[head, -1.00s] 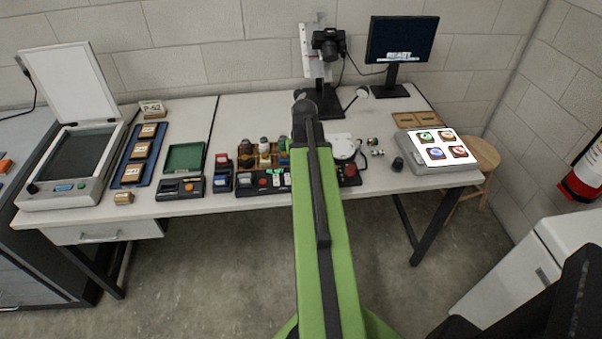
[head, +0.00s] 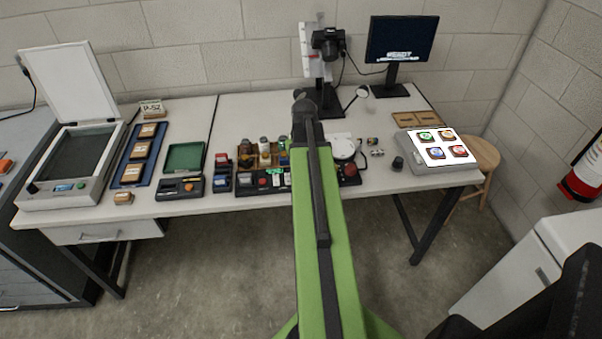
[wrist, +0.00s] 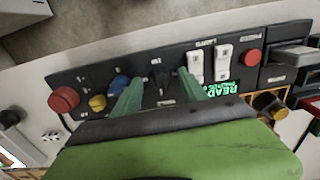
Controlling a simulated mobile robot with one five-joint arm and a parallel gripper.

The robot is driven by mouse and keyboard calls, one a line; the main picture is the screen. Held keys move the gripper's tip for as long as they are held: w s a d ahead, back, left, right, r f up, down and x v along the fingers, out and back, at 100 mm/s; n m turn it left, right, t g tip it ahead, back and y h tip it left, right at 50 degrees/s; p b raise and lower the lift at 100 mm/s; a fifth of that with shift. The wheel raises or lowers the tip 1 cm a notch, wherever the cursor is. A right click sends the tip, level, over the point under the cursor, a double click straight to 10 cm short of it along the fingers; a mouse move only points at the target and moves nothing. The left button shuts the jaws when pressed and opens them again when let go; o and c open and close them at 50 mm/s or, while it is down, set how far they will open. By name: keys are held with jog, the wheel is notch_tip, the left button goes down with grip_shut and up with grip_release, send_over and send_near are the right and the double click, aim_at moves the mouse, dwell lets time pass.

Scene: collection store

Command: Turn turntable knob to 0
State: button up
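In the wrist view a black control panel (wrist: 80,76) runs across the picture with its labels upside down. A small black knob (wrist: 158,76), likely the turntable knob, stands on it near the middle. My gripper (wrist: 160,78) is open, with one green finger on each side of this knob and a gap visible on both sides. I cannot read the knob's marks or tell its setting. In the head view my green arm covers the middle of the panel (head: 246,190) and hides the knob and my gripper. A round white disc (head: 343,147), perhaps the turntable, shows behind the panel.
Beside the knob are a blue knob (wrist: 118,84), a yellow button (wrist: 97,103), a red button (wrist: 63,99), white switches (wrist: 195,64) and another red button (wrist: 250,57). A camera stand (head: 328,45) and monitor (head: 402,42) stand behind. Bottles crowd the panel's back.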

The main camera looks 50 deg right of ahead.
jog(key=shift+r, duration=0.1)
notch_tip(320, 180, up, 17)
jog(key=p, duration=1.7)
jog(key=shift+r, duration=0.1)
